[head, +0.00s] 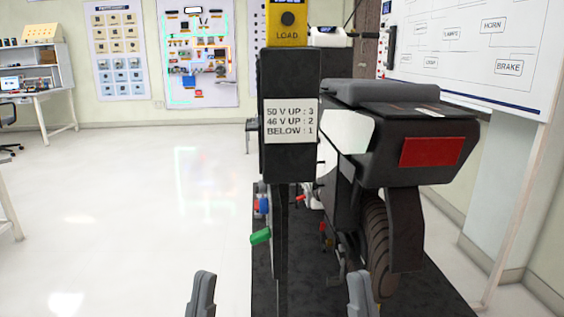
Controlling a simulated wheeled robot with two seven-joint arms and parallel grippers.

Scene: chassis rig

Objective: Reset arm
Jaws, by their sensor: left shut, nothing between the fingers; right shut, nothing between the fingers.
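My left gripper (201,293) shows at the bottom edge, left of centre, as a grey upright shape. It is shut and empty, over the pale floor and left of the black mat. My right gripper (361,293) shows at the bottom edge, right of centre. It is shut and empty, in front of the motorbike's rear wheel in the picture. Both are apart from each other and point upward in the picture. Most of both arms is out of view.
A black post (290,165) with a voltage label and a yellow LOAD box (287,22) stands between my grippers. A black motorbike (385,130) stands on a dark mat (432,295). A whiteboard (475,50) is at right. Floor at left is open.

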